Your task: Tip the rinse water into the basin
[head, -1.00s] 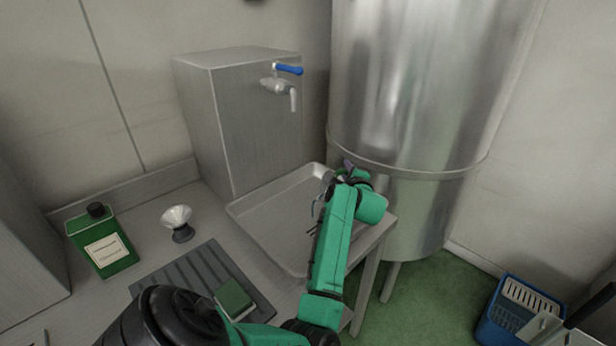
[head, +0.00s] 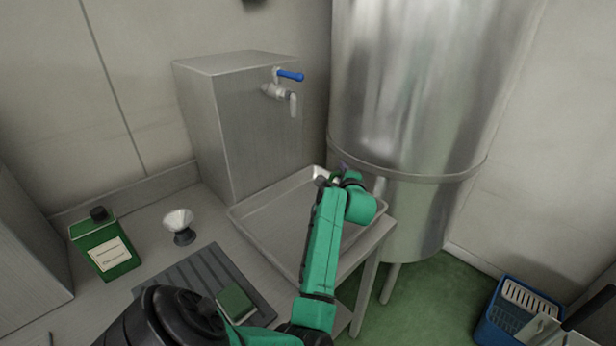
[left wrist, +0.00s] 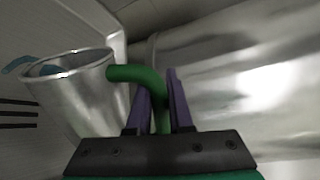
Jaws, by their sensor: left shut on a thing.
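The basin (head: 262,231) is a shallow, pale metal tray on the counter, in the middle of the head view. My left gripper (head: 341,173) is over its far right corner. In the left wrist view, its purple fingers (left wrist: 158,104) are shut on the green handle (left wrist: 137,74) of a metal jug (left wrist: 84,95). The jug's open rim shows at the left, with a bluish patch inside; I cannot tell if this is water. In the head view the gripper and arm mostly hide the jug. My right gripper is out of view.
A steel box with a blue-lever tap (head: 289,75) stands behind the basin, and a large steel tank (head: 410,90) is close beyond my gripper. A green bottle (head: 105,245), white-headed brush (head: 179,225), ribbed mat (head: 190,272) and green sponge (head: 234,303) are left. A blue crate (head: 519,306) is at right.

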